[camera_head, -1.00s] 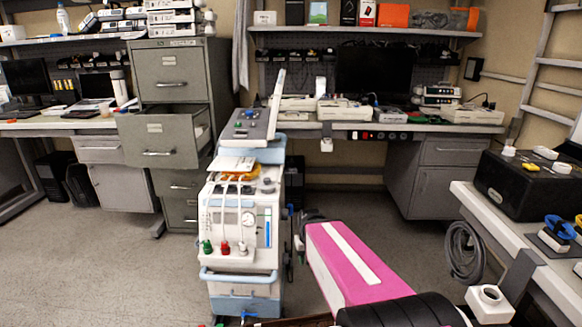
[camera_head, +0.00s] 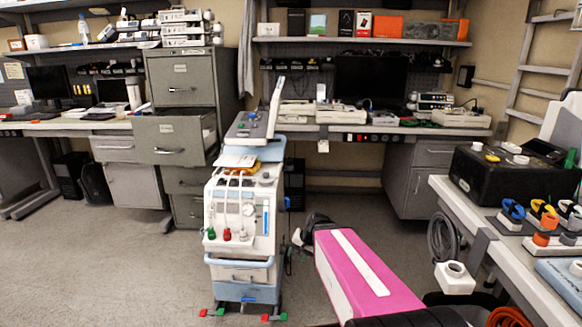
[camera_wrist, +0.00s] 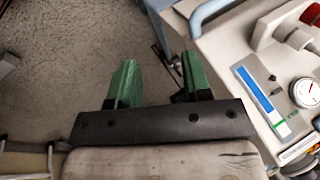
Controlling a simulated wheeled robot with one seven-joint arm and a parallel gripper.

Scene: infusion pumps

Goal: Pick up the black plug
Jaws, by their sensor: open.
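No black plug shows clearly. In the wrist view a thin dark shape (camera_wrist: 163,66), perhaps a cord or plug, lies beyond the gap between my fingers, close to the cart's side; I cannot tell what it is. My gripper (camera_wrist: 160,62) is open and empty, its two green fingers apart over the grey floor. The white and light-blue medical cart (camera_head: 238,271) stands left of my pink arm in the head view. Its panel with a round gauge (camera_wrist: 305,92) and blue strip is right of my gripper in the wrist view. My gripper is at the cart's right side, partly hidden by my arm.
A workbench (camera_head: 480,225) on the right carries a black box (camera_head: 500,182) and coloured plugs or connectors. A grey cable coil (camera_head: 443,238) hangs at its edge. A grey cabinet (camera_head: 180,90) with an open drawer stands behind the cart. Floor is free left of the cart.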

